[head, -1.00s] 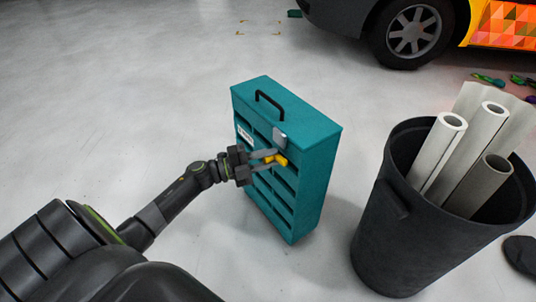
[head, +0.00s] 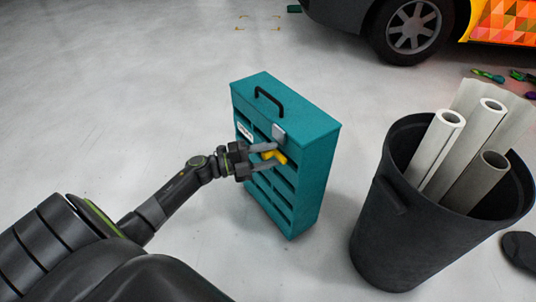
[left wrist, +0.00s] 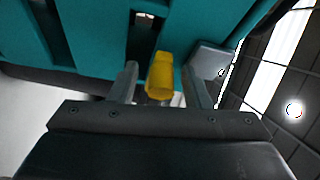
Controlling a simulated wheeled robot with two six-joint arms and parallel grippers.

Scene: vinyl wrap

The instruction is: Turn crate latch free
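The teal crate (head: 313,185) stands upright on the floor with a black handle (head: 268,101) on top and slotted compartments on its front. A yellow latch (head: 274,155) sits on its front near the top, below a grey metal plate (head: 279,133). My left gripper (head: 270,154) is at the latch, its fingers open on either side of it. In the left wrist view the yellow latch (left wrist: 160,75) stands between the two fingers (left wrist: 160,85), with a visible gap on each side. The grey plate (left wrist: 210,60) is close to the right finger. My right gripper is not in view.
A dark bin (head: 382,235) holding several wrap rolls (head: 441,150) stands right of the crate. A vehicle wheel (head: 411,28) is at the back right. A white label (head: 244,131) is on the crate front. Floor left of the crate is clear.

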